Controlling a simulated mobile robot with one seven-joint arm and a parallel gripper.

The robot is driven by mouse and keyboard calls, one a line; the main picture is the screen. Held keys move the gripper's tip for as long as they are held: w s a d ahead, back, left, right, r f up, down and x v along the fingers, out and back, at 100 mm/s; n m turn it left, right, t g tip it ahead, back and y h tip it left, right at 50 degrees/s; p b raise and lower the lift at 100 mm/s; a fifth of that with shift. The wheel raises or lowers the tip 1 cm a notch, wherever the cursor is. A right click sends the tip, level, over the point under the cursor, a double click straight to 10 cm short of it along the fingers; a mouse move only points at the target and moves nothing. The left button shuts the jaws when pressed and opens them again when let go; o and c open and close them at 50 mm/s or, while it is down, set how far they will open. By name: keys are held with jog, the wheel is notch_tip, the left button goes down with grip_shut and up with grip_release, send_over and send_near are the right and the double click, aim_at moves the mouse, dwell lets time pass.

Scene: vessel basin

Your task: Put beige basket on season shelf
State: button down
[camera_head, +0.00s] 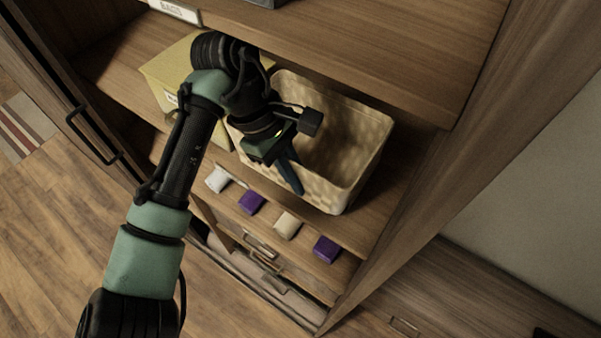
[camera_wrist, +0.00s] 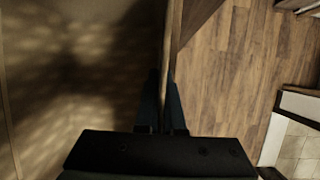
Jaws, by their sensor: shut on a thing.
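The beige basket (camera_head: 349,147) is a woven, open-topped box in the cabinet, on the right of the middle shelf (camera_head: 385,205). It seems to rest on that board, close to the front edge. My gripper (camera_head: 288,174) reaches over its front side and is shut on the basket wall. In the wrist view the wall (camera_wrist: 172,45) runs between the two fingers of my gripper (camera_wrist: 166,100), with the shaded inside of the basket to the left. I cannot tell which shelf is the season shelf.
A yellow box (camera_head: 165,70) stands left of the basket, partly behind my arm. The upper shelf (camera_head: 400,45) hangs close above, with a white label (camera_head: 174,11) on its edge. Small purple and pale items, including a purple one (camera_head: 326,249), lie on the board below. Open wooden floor (camera_head: 50,240) lies left.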

jog(key=shift+w+d+p, duration=0.3)
jog(key=shift+w, duration=0.15)
jog(key=shift+f, duration=0.7)
jog(key=shift+f, duration=0.15)
jog(key=c, duration=1)
grip_release()
jog(key=shift+c, duration=0.2)
jog(key=shift+a+r+b, duration=0.15)
jog(key=shift+r+b, duration=0.2)
jog(key=shift+b, duration=0.15)
jog(key=w+a+b, duration=0.1)
jog(key=a, duration=0.2)
jog(key=w+a+b, duration=0.2)
jog(key=a, duration=0.2)
jog(key=w+a+b, duration=0.2)
jog(key=a, duration=0.2)
jog(key=shift+a+r, duration=0.1)
jog(key=shift+r, duration=0.25)
